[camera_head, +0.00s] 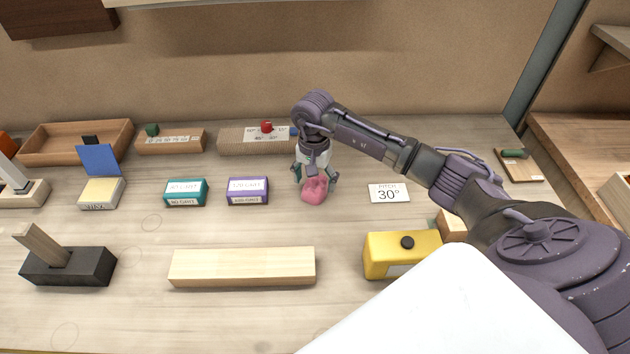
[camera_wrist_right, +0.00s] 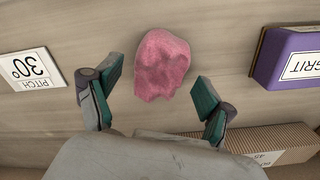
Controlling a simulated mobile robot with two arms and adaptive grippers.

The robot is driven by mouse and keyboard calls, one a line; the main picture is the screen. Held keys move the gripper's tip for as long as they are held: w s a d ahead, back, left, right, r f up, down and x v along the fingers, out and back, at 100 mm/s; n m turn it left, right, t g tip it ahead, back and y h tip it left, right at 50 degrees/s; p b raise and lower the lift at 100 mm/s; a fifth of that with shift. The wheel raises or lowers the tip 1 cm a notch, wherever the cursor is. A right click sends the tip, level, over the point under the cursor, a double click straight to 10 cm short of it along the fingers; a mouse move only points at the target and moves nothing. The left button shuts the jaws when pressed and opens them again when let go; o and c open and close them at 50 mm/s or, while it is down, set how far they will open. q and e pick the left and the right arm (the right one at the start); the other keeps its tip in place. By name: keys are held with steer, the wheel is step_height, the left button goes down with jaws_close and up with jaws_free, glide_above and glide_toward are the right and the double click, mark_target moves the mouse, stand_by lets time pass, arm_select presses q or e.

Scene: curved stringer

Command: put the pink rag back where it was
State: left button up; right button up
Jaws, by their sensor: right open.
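The pink rag (camera_head: 315,190) lies crumpled on the workbench, between the purple grit block and the white pitch card. It also shows in the right wrist view (camera_wrist_right: 162,65), lying just beyond my fingertips. My right gripper (camera_head: 316,178) is directly above and behind the rag, pointing down. In the right wrist view my right gripper (camera_wrist_right: 158,92) has its two green-padded fingers spread wide, with nothing between them. The rag appears to rest on the bench. My left gripper is in neither view.
The purple grit block (camera_head: 248,190) and teal block (camera_head: 185,192) are left of the rag. The pitch card (camera_head: 389,193) is right. A corrugated block (camera_head: 240,140) stands behind. A pale wood bar (camera_head: 242,267) and yellow box (camera_head: 402,255) are in front. Bare bench lies between.

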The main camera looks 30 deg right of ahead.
mark_target(314, 181)
step_height(314, 181, up, 11)
steer(key=b, duration=0.2)
steer(key=shift+r, duration=0.15)
steer(key=shift+a, duration=0.1)
stand_by(0.4)
